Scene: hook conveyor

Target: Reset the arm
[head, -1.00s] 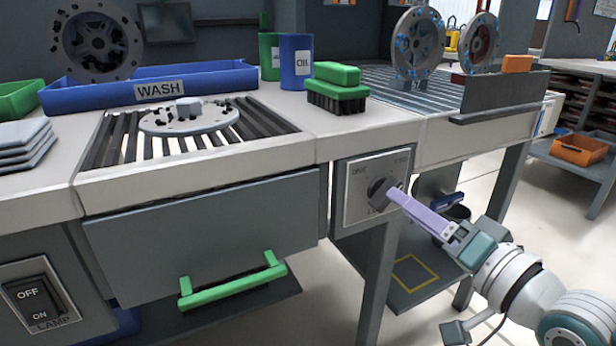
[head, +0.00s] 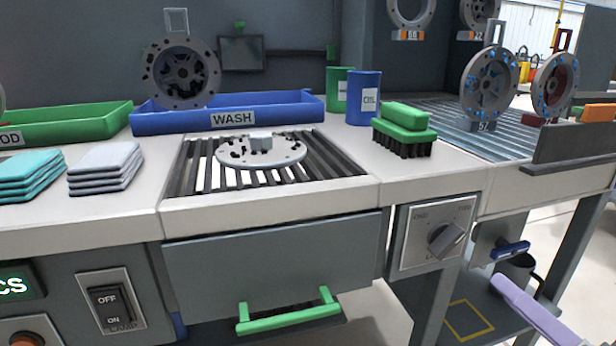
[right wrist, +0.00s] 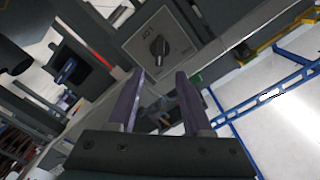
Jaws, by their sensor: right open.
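My right gripper (head: 535,312) shows at the lower right of the head view as a purple finger, apart from the workbench. In the right wrist view its two purple fingers (right wrist: 158,98) are spread with nothing between them. Beyond them is the rotary knob (right wrist: 159,47) on its grey plate. In the head view the knob (head: 446,240) sits on the bench front, its handle tilted up to the right, clear of the gripper. My left gripper is not in view.
A grey slotted grate (head: 180,178) on the bench holds a round flange (head: 262,152). A green drawer handle (head: 289,313) sticks out below. A green brush (head: 404,128), a blue oil can (head: 363,98) and a blue wash tray (head: 228,106) stand on top. Open floor lies at the right.

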